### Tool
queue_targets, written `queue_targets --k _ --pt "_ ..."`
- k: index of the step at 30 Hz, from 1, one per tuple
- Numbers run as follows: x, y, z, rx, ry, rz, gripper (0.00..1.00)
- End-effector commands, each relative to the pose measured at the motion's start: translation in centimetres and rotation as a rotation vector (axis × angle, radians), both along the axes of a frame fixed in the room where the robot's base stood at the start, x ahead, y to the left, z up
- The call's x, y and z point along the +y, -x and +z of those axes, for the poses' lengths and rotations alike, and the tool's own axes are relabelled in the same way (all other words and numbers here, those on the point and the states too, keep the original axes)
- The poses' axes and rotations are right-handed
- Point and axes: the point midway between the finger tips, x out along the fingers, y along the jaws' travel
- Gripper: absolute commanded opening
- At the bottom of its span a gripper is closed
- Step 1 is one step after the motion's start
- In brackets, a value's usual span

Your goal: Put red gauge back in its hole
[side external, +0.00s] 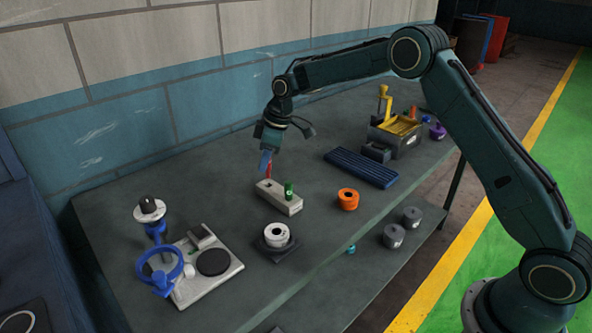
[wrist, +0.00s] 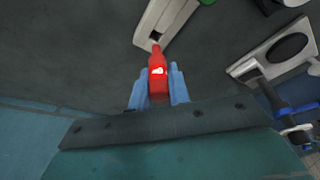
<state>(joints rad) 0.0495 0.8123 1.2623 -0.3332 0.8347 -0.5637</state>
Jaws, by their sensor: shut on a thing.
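My gripper (side external: 266,162) has blue fingers and is shut on the red gauge (wrist: 158,72). In the wrist view the red gauge stands between the two fingers, with its narrow end pointing at the pale block (wrist: 154,24). In the side view the red gauge (side external: 268,171) hangs just behind the left part of the pale block (side external: 281,205). A dark hole shows in the top of the block near its left end. A green gauge (side external: 288,189) stands in the block's right part. Whether the red tip touches the block cannot be told.
A white plate (side external: 225,278) with a black disc and a blue ring stand is at front left. A white spool (side external: 277,235) on a dark base and an orange ring (side external: 348,199) lie nearby. A blue ribbed tray (side external: 361,167) and a yellow-topped box (side external: 398,134) stand to the right.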

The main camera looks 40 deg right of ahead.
Motion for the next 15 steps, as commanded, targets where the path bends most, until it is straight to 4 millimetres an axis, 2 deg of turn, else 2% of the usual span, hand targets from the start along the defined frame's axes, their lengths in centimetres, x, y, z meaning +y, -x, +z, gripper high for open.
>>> queue_targets --k 15 --pt "0.00 0.01 -0.73 0.000 0.000 0.000 0.00"
